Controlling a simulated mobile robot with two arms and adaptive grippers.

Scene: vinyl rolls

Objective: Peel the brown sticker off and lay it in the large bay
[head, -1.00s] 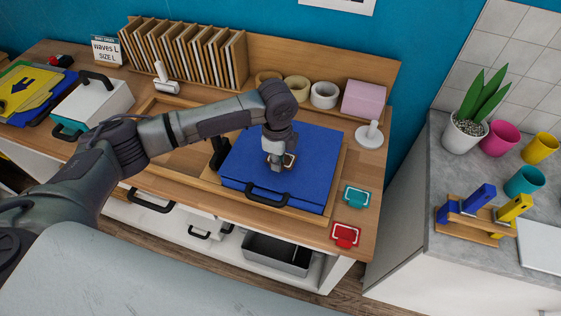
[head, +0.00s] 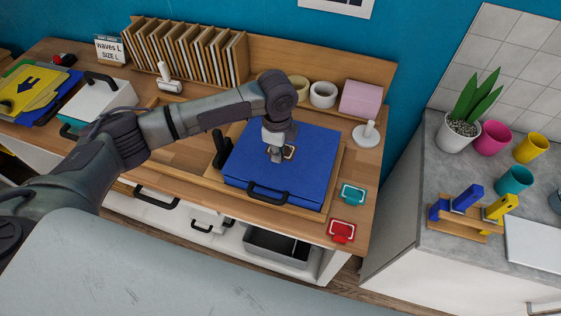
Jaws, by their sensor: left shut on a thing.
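My left gripper (head: 277,157) is over the middle of a blue flat-topped case (head: 308,172) with a black front handle. Its fingers are shut on a small brown sticker (head: 289,152) with a pale edge, which shows just right of the fingertips. The fingers hide part of the sticker, and I cannot tell whether it still touches the blue surface. A wooden tray with a recessed bay (head: 182,152) lies left of the blue case, partly behind my left arm. I cannot tell for sure whether this is the large bay. My right gripper is not in view.
Tape rolls (head: 323,94), a pink block (head: 361,99) and a white-handled tool (head: 366,134) stand behind. Teal (head: 353,194) and red (head: 342,231) pieces lie at the right edge. A white case (head: 100,102) and yellow sheets (head: 30,93) are at left.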

